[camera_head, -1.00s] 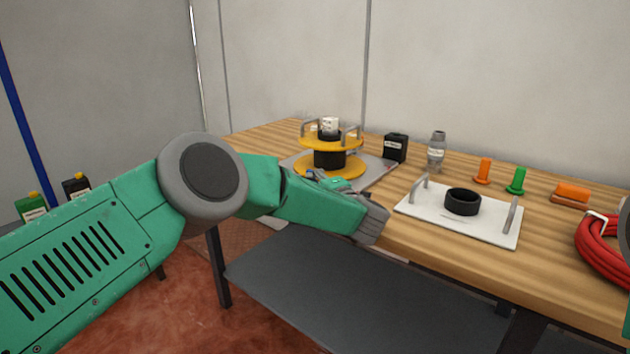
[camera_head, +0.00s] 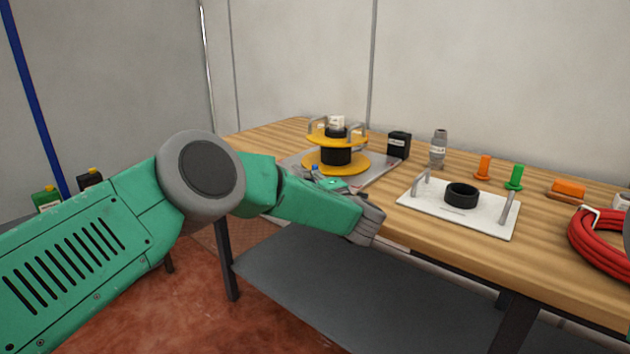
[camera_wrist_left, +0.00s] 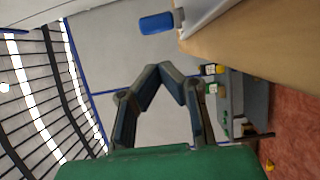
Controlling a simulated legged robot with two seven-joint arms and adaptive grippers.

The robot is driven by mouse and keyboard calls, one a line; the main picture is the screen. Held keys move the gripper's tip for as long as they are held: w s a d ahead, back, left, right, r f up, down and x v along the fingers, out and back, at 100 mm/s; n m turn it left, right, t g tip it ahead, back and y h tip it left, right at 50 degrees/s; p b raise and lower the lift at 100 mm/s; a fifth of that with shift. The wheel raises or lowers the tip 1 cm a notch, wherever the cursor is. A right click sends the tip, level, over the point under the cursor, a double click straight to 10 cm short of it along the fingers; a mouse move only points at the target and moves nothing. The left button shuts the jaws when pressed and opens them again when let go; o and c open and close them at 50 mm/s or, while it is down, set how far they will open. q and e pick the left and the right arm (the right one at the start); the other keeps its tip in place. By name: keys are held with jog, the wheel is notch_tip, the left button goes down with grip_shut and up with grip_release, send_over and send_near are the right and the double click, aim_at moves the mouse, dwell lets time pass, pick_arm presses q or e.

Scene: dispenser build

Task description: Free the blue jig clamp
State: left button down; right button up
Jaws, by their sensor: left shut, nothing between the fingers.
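The blue jig clamp shows in the left wrist view as a blue handle (camera_wrist_left: 157,23) on a short grey stem, beside a pale plate edge. In the head view a small blue bit, likely the same handle (camera_head: 315,168), shows at the front of the grey jig plate (camera_head: 382,173). My left gripper (camera_wrist_left: 163,68) is shut and empty, its fingertips meeting a little apart from the handle in the picture. In the head view my forearm hides most of this gripper (camera_head: 308,175). My right gripper is out of view.
A yellow spool (camera_head: 345,163) with a black core stands on the jig plate. A white handled tray (camera_head: 485,216) with a black ring is to its right. A black box (camera_head: 399,144), grey bottle (camera_head: 438,150), orange and green pegs and red hose (camera_head: 597,240) are also on the bench.

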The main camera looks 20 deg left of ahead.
pick_arm(q)
jog(key=d, duration=0.1)
jog(key=s+d, duration=0.1)
jog(key=d, duration=0.2)
jog(key=shift+s+d+f+p, duration=0.2)
jog(key=shift+d+f+p, duration=0.05)
jog(key=shift+d+p, duration=0.15)
jog(key=v, duration=0.5)
jog(key=shift+w+d+r+p, duration=0.15)
jog(key=shift+w+d+p, duration=0.1)
jog(key=shift+w+p, duration=0.1)
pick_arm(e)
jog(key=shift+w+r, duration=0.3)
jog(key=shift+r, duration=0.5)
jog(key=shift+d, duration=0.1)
